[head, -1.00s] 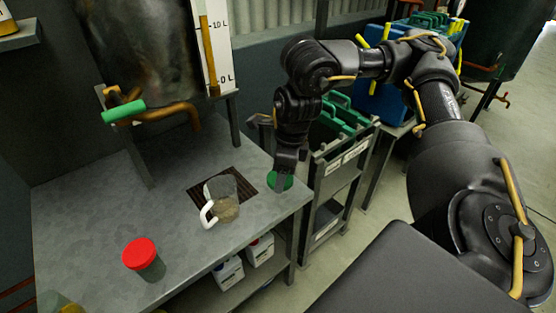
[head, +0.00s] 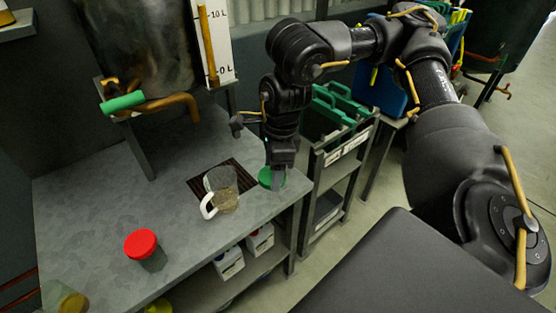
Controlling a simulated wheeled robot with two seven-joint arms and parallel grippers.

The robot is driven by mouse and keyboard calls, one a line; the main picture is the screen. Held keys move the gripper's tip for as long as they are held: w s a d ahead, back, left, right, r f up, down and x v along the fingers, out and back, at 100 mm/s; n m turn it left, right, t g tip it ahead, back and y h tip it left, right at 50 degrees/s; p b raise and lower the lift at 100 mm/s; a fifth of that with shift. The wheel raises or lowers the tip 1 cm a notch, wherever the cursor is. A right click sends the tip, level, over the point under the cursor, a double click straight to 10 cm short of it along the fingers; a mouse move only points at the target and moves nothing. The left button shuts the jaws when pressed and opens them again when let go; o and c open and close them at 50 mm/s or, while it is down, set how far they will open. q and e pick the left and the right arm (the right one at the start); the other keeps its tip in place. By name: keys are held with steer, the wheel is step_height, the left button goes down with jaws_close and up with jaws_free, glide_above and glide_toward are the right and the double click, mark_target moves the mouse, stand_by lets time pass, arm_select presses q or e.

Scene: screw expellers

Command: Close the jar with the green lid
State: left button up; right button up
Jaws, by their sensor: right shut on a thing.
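The green lid (head: 266,178) is at the right edge of the grey metal table, just right of a clear jug. My right gripper (head: 277,182) comes down from above and is shut on the lid, partly covering it. Whether the lid touches the table is hard to tell. The clear jug (head: 229,201) has a white handle and some brownish contents. A jar with a red lid (head: 141,243) stands at the front left of the table. A jar with yellowish contents (head: 70,303) is cut off at the bottom left. My left gripper is out of view.
A large tank with a green-handled tap (head: 122,102) stands on legs at the back of the table (head: 90,200). A dark grate lies behind the jug. White containers (head: 229,263) sit on the shelf below.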

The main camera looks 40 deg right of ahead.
steer(key=w+a+r+n+g, duration=0.1)
steer(key=w+a+n, duration=0.3)
steer(key=n, duration=0.9)
steer(key=shift+w+a+r+n+g, duration=0.3)
steer(key=shift+a+n+g, duration=0.1)
steer(key=shift+a, duration=1.4)
